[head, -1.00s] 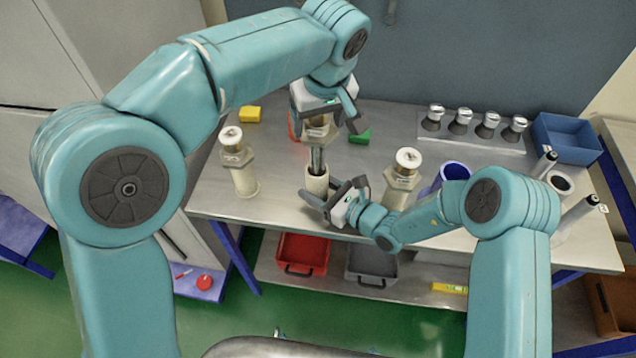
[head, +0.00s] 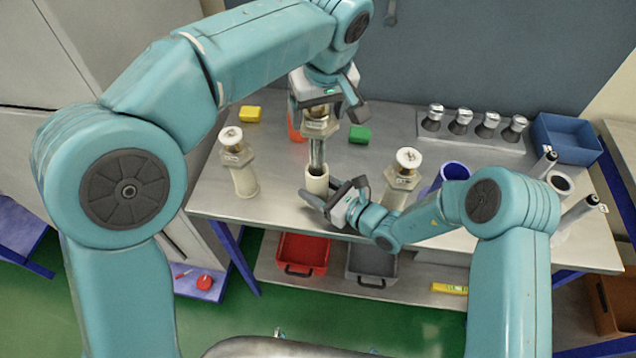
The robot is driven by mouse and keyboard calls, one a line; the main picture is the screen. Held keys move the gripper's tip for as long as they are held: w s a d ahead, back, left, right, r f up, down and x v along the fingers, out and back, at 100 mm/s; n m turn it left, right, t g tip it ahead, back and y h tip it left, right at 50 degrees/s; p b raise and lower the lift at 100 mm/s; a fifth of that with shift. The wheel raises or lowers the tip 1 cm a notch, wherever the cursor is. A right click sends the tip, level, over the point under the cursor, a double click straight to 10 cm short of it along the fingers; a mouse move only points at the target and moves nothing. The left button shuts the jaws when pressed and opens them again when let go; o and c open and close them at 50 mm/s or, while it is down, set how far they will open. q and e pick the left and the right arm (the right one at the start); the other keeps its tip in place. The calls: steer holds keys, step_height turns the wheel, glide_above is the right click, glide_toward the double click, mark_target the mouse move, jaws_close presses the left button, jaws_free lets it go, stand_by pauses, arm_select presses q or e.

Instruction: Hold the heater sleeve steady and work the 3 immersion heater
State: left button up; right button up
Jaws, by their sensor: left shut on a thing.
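The middle immersion heater (head: 317,126) has a metallic hex head and a slim rod. My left gripper (head: 328,104) is shut on its head, above the middle heater sleeve (head: 317,181), a cream tube. The rod is upright, its lower end at or inside the sleeve's mouth. My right gripper (head: 336,196) is low against the sleeve at its front right; its fingers overlap the sleeve's base, and I cannot tell whether they clamp it. A second heater (head: 235,153) stands in a sleeve to the left. A third heater (head: 404,170) stands to the right, its sleeve partly hidden by my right arm.
Yellow (head: 250,114) and green (head: 360,134) blocks lie on the metal table (head: 280,205). A rack (head: 474,136) with several dark-and-silver pieces and a blue bin (head: 567,138) stand at the back right. A blue cup (head: 432,184) is near my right arm. Red and grey trays sit below.

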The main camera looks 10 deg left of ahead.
arm_select(q)
steer(key=shift+w+a+v, duration=0.1)
steer(key=shift+w+v, duration=0.05)
steer(key=shift+v, duration=0.7)
steer(key=shift+w+a+v, duration=0.1)
steer(key=shift+w+v, duration=0.1)
steer(key=shift+v, duration=0.6)
steer(key=shift+w+a+v, duration=0.1)
steer(key=shift+w+v, duration=0.05)
steer(key=shift+v, duration=0.7)
arm_select(e)
steer(key=shift+f, duration=0.1)
arm_select(q)
steer(key=shift+r, duration=0.1)
arm_select(e)
steer(key=o, duration=1.1)
arm_select(q)
steer(key=shift+w, duration=0.1)
arm_select(e)
steer(key=v, duration=1.2)
steer(key=shift+s, duration=0.15)
